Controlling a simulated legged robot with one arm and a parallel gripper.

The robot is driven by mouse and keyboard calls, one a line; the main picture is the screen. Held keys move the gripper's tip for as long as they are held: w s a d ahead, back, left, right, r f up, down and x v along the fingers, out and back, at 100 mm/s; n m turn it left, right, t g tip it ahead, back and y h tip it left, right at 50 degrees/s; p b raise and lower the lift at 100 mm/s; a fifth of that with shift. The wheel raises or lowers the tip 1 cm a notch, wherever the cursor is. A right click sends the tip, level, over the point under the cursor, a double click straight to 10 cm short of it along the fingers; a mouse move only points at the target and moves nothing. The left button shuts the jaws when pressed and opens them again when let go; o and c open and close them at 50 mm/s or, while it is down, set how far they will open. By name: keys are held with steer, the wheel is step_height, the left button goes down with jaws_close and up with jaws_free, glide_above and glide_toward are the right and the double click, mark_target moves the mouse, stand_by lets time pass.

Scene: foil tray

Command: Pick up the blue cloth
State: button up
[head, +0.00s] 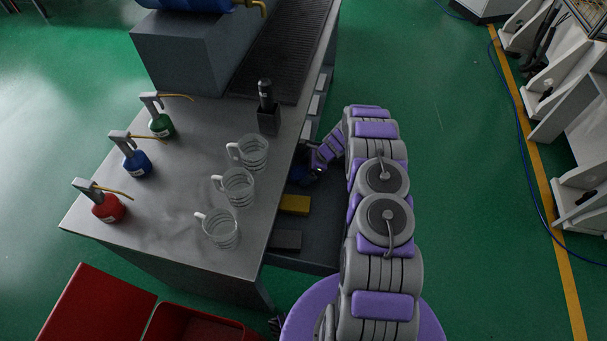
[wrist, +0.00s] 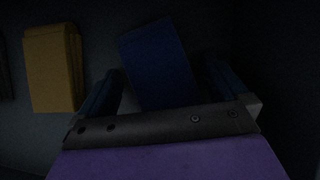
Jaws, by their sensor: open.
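The blue cloth (wrist: 155,58) is a dark blue folded rectangle in the wrist view, slightly tilted, on a dark shelf. My gripper (wrist: 163,70) is open, with one finger on each side of the blue cloth. The near part of the cloth is hidden behind the gripper's body, and I cannot tell whether the fingers touch it. In the head view my gripper (head: 303,175) reaches into the shelf under the table top. A small dark blue patch shows there, but I cannot tell cloth from finger.
The table top (head: 180,215) overhangs the shelf and carries glass mugs (head: 238,187) and colored pump bottles (head: 134,160).

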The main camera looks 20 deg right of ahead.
mark_target(299, 174)
steer(key=c, duration=1)
steer(key=shift+r, duration=0.15)
steer(key=shift+r, duration=0.25)
step_height(299, 174, up, 3)
steer(key=shift+r+p, duration=0.2)
steer(key=shift+p, duration=0.6)
steer(key=shift+s+a+f, duration=0.1)
steer(key=shift+s+f, duration=0.1)
steer(key=shift+s, duration=0.35)
steer(key=s+a, duration=0.1)
steer(key=s, duration=0.4)
steer(key=s+a+r+p, duration=0.1)
steer(key=s, duration=0.3)
steer(key=s+p, duration=0.1)
steer(key=s, duration=0.4)
steer(key=shift+s+a+r, duration=0.15)
steer(key=shift+s+a, duration=0.15)
steer(key=shift+a, duration=0.1)
steer(key=shift+c, duration=0.2)
